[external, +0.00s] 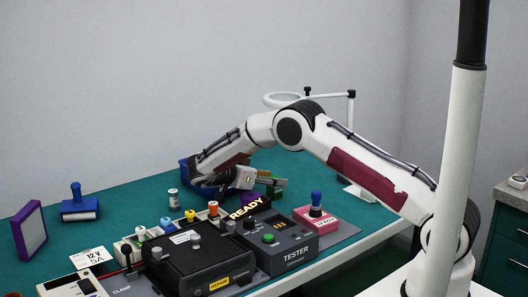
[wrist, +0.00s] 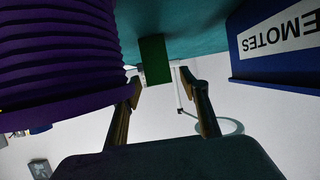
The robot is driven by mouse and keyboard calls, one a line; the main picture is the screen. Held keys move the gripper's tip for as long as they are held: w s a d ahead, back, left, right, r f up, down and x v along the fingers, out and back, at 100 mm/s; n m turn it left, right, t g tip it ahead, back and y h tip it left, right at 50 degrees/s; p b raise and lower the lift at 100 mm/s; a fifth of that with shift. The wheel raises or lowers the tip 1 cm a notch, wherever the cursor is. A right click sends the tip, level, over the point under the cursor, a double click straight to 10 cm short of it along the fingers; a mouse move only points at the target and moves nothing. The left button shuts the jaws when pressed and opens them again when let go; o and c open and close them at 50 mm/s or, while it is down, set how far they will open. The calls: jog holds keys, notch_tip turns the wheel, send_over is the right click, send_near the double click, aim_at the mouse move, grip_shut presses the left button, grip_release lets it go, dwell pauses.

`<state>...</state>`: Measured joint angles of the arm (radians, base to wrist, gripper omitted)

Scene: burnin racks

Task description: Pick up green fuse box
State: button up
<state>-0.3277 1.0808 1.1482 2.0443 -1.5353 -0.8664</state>
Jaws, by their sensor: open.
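The green fuse box (wrist: 155,60) shows in the wrist view as a small dark green block just beyond my fingertips, roughly in line with the gap between them. In the external view the green block (external: 275,193) stands on the teal table beside my fingertips, partly hidden. My gripper (external: 283,183) is low over the table with its fingers pointing right. In the wrist view my gripper (wrist: 161,82) is open with nothing held between its fingers. The wrist view does not clearly show the distance to the block.
A purple ribbed object (wrist: 62,50) is close on the left in the wrist view, and a blue bin marked EMOTES (wrist: 275,50) is on the right. The black tester (external: 285,243) and pink-red box (external: 315,220) stand in front. A magnifier lamp (external: 283,100) stands behind.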

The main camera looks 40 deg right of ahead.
dwell(0.4)
jog(key=c, duration=1.2)
jog(key=shift+r, duration=5.05)
